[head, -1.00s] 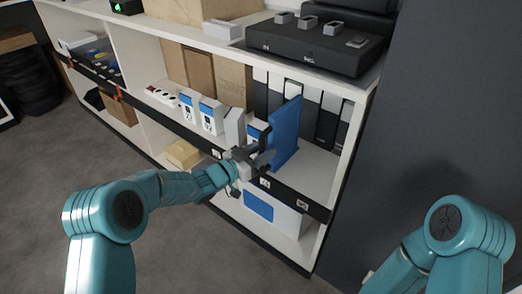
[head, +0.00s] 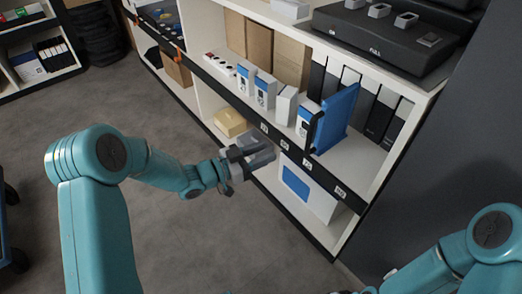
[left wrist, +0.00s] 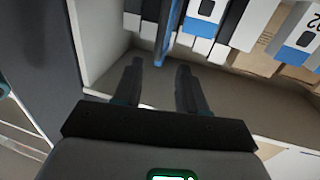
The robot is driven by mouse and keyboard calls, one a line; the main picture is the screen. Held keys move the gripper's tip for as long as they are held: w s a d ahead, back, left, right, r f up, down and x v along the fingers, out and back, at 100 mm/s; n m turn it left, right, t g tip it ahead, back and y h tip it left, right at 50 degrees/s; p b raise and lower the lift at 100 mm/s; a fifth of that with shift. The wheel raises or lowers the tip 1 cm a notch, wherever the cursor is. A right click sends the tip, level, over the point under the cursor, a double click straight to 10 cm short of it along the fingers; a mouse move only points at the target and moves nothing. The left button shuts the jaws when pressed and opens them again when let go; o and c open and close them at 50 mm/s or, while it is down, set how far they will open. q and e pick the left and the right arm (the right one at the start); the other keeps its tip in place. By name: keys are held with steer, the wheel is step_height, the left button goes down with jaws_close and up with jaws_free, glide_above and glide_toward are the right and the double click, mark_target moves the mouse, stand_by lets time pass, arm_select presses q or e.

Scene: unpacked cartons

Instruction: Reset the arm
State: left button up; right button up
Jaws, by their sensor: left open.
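My left gripper (head: 262,154) is in the middle of the head view, in front of the shelf unit and apart from it. In the left wrist view its two fingers (left wrist: 158,82) are spread with nothing between them. Beyond them is the shelf with a blue upright panel (left wrist: 168,30) and white-and-blue boxes. My right arm (head: 470,250) enters at the lower right of the head view, and its gripper is not clearly visible.
The white shelf unit (head: 362,163) stands ahead. Its middle shelf holds a blue panel (head: 336,118), small boxes (head: 266,90), cartons (head: 258,45) and binders. A white-and-blue box (head: 308,187) is below. Grey floor (head: 210,245) is open in front. A dark wall is on the right.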

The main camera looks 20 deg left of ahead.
arm_select(q)
steer(key=shift+s+a, duration=0.1)
steer(key=shift+a, duration=0.05)
stand_by(0.3)
steer(key=s+d+f+n+g+y, duration=0.1)
steer(key=s+d+f+n+y, duration=0.2)
steer(key=f, duration=0.5)
steer(key=s+d+f+n+g+y, duration=0.2)
steer(key=s+f+n, duration=0.25)
steer(key=f, duration=0.25)
steer(key=s+a+f+n+g+y, duration=0.2)
steer(key=s+f+g, duration=0.25)
steer(key=s, duration=0.55)
steer(key=s+a+f+n+g+y, duration=0.15)
steer(key=s+f+g, duration=0.3)
steer(key=s, duration=0.65)
step_height(320, 180, up, 26)
steer(key=p, duration=2.7)
steer(key=shift+d+y, duration=0.25)
steer(key=shift+y, duration=0.1)
